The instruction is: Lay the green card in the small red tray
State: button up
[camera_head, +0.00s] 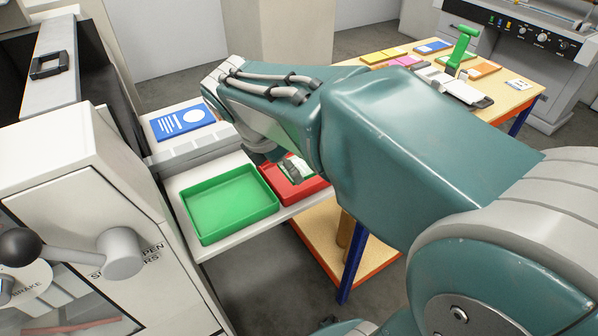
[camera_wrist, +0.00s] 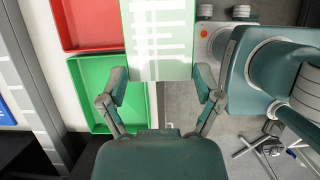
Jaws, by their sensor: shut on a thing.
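The green card (camera_wrist: 160,40) with white print is held in my gripper (camera_wrist: 160,76), its near edge between the two fingers in the wrist view. The small red tray (camera_wrist: 88,22) is at the upper left there, and the card overlaps its right side in the picture. In the head view the red tray (camera_head: 316,187) lies on a white shelf, partly hidden by my arm. My gripper is over or near it; the height gap cannot be told. The tray's visible floor in the wrist view looks bare.
A larger green tray (camera_head: 205,233) sits beside the red one, also in the wrist view (camera_wrist: 88,72). A blue-and-white card (camera_head: 182,120) lies behind them. A wooden table (camera_head: 518,100) with coloured cards and a green-handled tool stands at the back right. A grey machine (camera_head: 70,170) borders the left.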

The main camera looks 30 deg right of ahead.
jog(key=shift+s+d+f, duration=0.15)
jog(key=shift+s+f, duration=0.15)
jog(key=shift+s, duration=0.3)
jog(key=shift+s+d+f, duration=0.15)
jog(key=shift+s+f, duration=0.1)
jog(key=shift+s, duration=0.35)
jog(key=shift+f, duration=0.2)
send_near(281, 182)
jog(key=s, duration=0.1)
jog(key=s+d+r, duration=0.2)
jog(key=s, duration=0.1)
jog(key=shift+s, duration=0.1)
jog(key=w+f, duration=0.1)
jog(key=f, duration=0.1)
jog(key=w+f, duration=0.1)
jog(key=w, duration=0.1)
jog(key=w+d+f, duration=0.1)
jog(key=f, duration=0.1)
jog(key=shift+w+f, duration=0.25)
jog(key=shift+f, duration=1.55)
jog(key=shift+f, duration=0.1)
jog(key=o, duration=0.7)
jog(key=shift+c, duration=0.2)
